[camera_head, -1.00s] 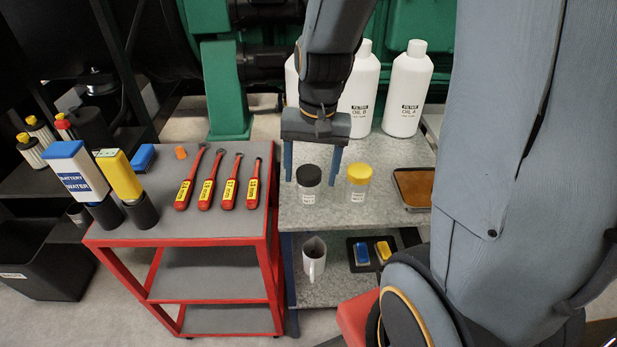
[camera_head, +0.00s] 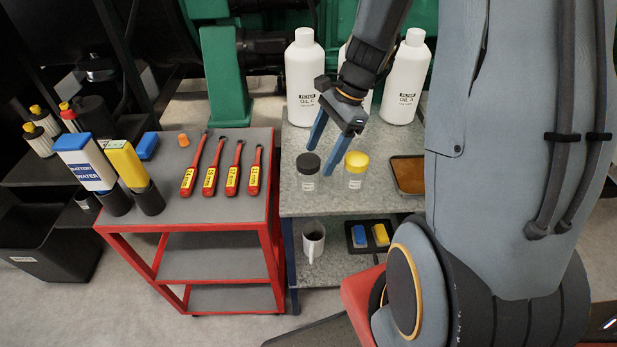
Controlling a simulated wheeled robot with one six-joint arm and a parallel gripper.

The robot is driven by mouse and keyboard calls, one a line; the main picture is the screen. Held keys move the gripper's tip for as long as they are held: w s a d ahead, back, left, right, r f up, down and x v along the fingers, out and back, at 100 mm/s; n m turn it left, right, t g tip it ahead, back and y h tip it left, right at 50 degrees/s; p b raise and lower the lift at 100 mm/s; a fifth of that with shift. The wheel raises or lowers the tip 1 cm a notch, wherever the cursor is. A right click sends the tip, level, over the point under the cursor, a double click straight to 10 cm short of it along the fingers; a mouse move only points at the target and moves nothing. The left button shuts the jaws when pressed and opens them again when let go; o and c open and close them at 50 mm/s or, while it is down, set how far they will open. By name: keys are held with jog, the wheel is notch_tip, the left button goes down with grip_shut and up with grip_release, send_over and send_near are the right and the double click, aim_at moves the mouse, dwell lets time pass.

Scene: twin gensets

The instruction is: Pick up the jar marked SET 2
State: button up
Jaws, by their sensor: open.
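The left jar (camera_head: 308,182) has a black lid, and the right jar (camera_head: 354,180) has a yellow lid. Each has a small white label, too small to read for certain, so I cannot tell which is SET 2. My gripper (camera_head: 321,161) is open and empty, tilted, with its blue fingers pointing down. In the picture its left fingertip is just above the black lid and its right fingertip is between the jars. I cannot tell whether it touches either jar.
White oil bottles (camera_head: 302,80) stand behind the jars, one partly hidden by my arm. A tray with brown contents (camera_head: 408,160) lies to the right. A red cart (camera_head: 180,228) with several red-handled tools stands left.

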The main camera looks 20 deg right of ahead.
aim_at(308, 175)
jog(key=shift+s+a+f, duration=0.2)
jog(key=shift+s+a, duration=0.05)
jog(key=shift+w+a+p+x, duration=0.1)
jog(key=shift+p+x, duration=0.35)
jog(key=shift+x, duration=1.35)
jog(key=shift+w+a+p+x, duration=0.15)
jog(key=shift+p+x, duration=0.25)
jog(key=shift+x, duration=1.45)
jog(key=shift+r, duration=0.1)
jog(key=c, duration=1.1)
